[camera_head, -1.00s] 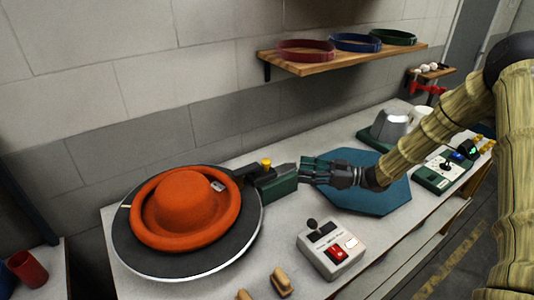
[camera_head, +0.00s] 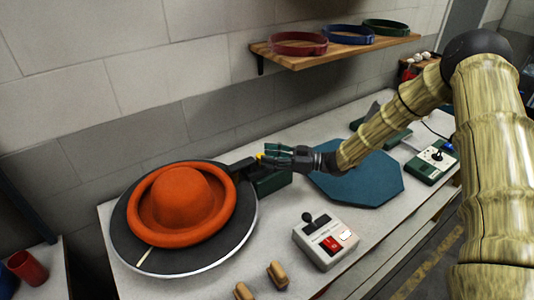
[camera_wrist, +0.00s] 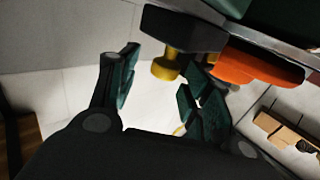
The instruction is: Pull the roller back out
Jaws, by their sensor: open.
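The roller's dark carriage (camera_head: 243,164) sits on a green base (camera_head: 272,181) at the right rim of the turntable. Its yellow knob (camera_head: 260,156) shows just left of my gripper (camera_head: 268,154). In the wrist view the yellow knob (camera_wrist: 166,66) hangs from the dark carriage block (camera_wrist: 182,31). There my open gripper (camera_wrist: 160,80) has one finger on each side of the knob in the picture. I cannot tell whether either finger touches it. The roller's tip at the brim is not clear. An orange hat (camera_head: 180,200) lies on the round turntable (camera_head: 230,246).
A control box (camera_head: 325,240) with a lever and red switch stands in front. A blue octagonal mat (camera_head: 362,183) lies under my arm. Two wooden pieces (camera_head: 277,274) lie at the front edge. A shelf (camera_head: 300,62) with hat bands is on the wall.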

